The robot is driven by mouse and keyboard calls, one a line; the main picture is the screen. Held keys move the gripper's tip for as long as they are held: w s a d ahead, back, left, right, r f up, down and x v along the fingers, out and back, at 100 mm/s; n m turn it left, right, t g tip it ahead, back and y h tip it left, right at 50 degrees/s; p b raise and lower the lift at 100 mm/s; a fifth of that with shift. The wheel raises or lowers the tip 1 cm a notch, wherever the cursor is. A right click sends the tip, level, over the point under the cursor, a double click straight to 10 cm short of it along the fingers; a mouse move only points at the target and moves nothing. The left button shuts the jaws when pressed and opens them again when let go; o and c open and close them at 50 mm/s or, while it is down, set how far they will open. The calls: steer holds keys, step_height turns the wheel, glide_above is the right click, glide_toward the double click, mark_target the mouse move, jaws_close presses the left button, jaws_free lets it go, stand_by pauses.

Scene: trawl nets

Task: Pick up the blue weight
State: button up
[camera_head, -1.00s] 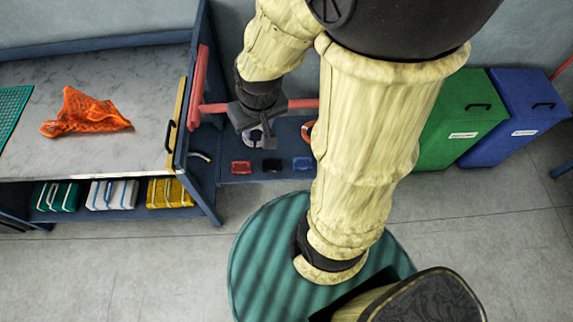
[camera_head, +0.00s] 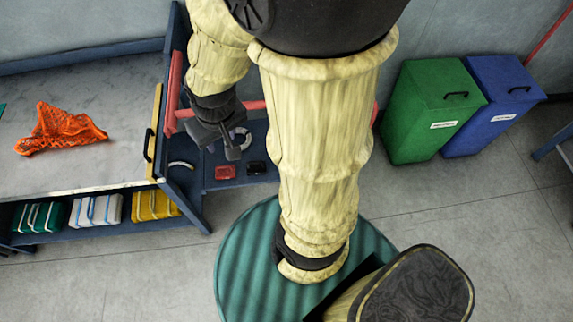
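The blue weight is not visible now; my pale, sleeved arm covers the part of the low blue shelf to the right of the black weight (camera_head: 256,168). A red weight (camera_head: 225,172) lies left of the black one on the same shelf. My gripper (camera_head: 220,143) is dark and hangs in front of the shelf, above the red weight in the picture. I see nothing held in it, but its fingers are too small and dark to tell whether they are open.
A red rail (camera_head: 252,105) runs behind my gripper. A blue-framed workbench (camera_head: 70,75) at left bears an orange net (camera_head: 60,130), with coloured packs below. A green bin (camera_head: 430,108) and a blue bin (camera_head: 505,103) stand right.

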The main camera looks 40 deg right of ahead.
steer(key=w+f+m+t+b, duration=0.1)
steer(key=w+f+b, duration=0.2)
steer(key=f+b, duration=1.65)
steer(key=w+f+t+b, duration=0.1)
steer(key=w+f+b, duration=0.1)
steer(key=f+b, duration=1.75)
steer(key=w+d+f+m+t+h+b, duration=0.15)
steer(key=w+m+t+b, duration=0.3)
steer(key=w, duration=1.35)
steer(key=w+d+m+h, duration=0.7)
steer(key=w+d+m, duration=0.2)
steer(key=d, duration=0.1)
steer(key=s+d+f+m+g+h, duration=0.2)
steer(key=d+f+m+g+h, duration=0.1)
steer(key=d+m+g+h, duration=0.25)
steer(key=s+a+f+m+g+y, duration=0.2)
steer(key=s+f+m+g, duration=0.4)
steer(key=g, duration=0.4)
steer(key=shift+s+a+f, duration=0.65)
steer(key=shift+s+a, duration=0.05)
steer(key=shift+s, duration=0.5)
